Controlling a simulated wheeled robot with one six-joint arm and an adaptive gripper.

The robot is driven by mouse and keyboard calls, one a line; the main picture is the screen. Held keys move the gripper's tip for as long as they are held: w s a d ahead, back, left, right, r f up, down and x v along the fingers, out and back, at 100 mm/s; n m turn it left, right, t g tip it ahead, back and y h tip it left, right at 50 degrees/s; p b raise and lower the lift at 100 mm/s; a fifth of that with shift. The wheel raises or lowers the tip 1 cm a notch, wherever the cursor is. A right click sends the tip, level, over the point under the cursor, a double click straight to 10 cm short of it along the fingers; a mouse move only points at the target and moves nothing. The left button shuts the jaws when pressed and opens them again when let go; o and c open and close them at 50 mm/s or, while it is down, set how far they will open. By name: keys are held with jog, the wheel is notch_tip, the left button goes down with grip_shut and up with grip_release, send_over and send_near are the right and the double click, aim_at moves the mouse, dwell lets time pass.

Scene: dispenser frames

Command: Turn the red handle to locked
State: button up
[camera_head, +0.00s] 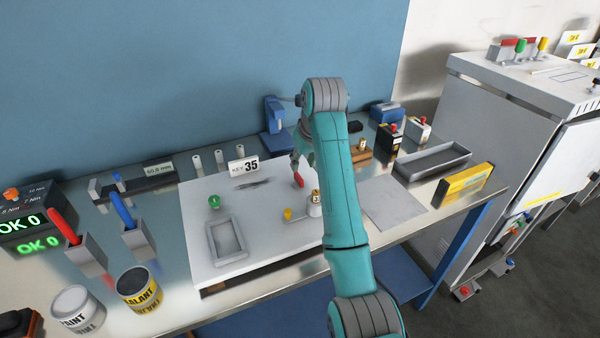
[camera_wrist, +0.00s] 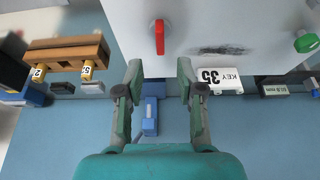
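The red handle (camera_head: 298,180) sits on the white panel (camera_head: 262,195) on the workbench, just below and in front of my gripper (camera_head: 302,150). In the wrist view the red handle (camera_wrist: 160,37) is a short bar on a grey base, upright in the picture. It lies ahead of my gripper (camera_wrist: 159,74), centred between the finger lines. The two fingers are spread wide with nothing between them, and they do not appear to touch the handle. My arm hides part of the panel's right side in the head view.
A "KEY 35" sign (camera_head: 243,166), a green knob (camera_head: 214,201) and a grey tray (camera_head: 226,240) are on or beside the panel. A wooden block with brass cylinders (camera_wrist: 66,52) is left in the wrist view. A blue wall stands behind.

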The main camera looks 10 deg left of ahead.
aim_at(299, 176)
jog(key=x, duration=0.7)
jog(key=shift+f, duration=0.1)
grip_shut()
